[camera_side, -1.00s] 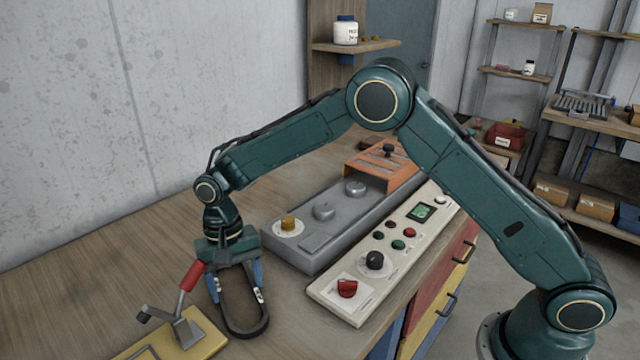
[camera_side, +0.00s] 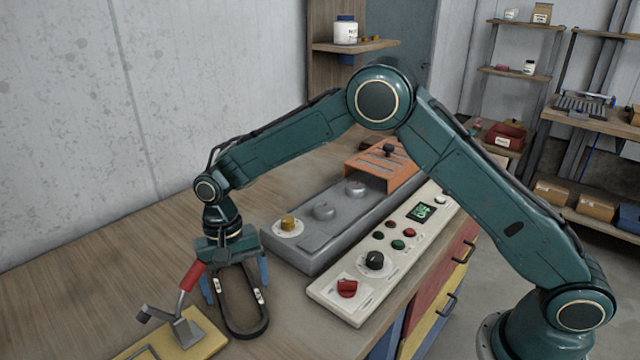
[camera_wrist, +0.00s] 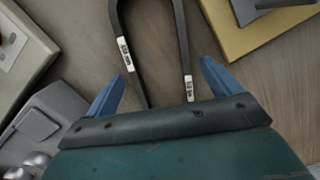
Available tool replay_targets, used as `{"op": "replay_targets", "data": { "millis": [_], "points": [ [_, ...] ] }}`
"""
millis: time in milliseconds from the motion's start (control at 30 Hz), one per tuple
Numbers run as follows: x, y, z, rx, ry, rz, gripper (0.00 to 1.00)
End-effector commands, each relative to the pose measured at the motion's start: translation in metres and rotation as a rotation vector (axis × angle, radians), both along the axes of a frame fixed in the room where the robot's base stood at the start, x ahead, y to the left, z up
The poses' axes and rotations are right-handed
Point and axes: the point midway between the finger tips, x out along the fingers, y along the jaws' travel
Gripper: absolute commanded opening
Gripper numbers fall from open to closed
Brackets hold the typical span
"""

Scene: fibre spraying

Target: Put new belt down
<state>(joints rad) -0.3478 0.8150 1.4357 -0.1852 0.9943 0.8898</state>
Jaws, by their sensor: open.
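The new belt is a dark loop (camera_side: 233,320) with white labels on its two sides. It lies on the wooden bench at the lower left in the side view. In the wrist view the belt (camera_wrist: 138,80) lies between my fingers, with a gap to the finger on each side. My gripper (camera_side: 237,288) has its blue fingers spread open on either side of the belt, low over the bench. The gripper (camera_wrist: 158,85) also shows open in the wrist view. The belt's near end is hidden under the gripper body there.
A yellow plate (camera_side: 190,340) with a red-handled lever (camera_side: 191,278) stands close left of the gripper. A grey unit with knobs (camera_side: 310,228) and a cream control panel (camera_side: 375,250) stand to the right. Bare bench (camera_side: 90,270) lies at the far left.

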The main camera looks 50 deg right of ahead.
Motion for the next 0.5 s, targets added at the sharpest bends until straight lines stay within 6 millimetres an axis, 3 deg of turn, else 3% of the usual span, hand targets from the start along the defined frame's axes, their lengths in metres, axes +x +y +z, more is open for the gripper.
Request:
{"op": "replay_targets", "data": {
  "millis": [267,500],
  "points": [
    [0.005,-0.002,0.03,0.001,-0.003,-0.001,0.89],
    [0.011,-0.004,0.069,0.003,-0.004,-0.001,0.89]
  ]
}}
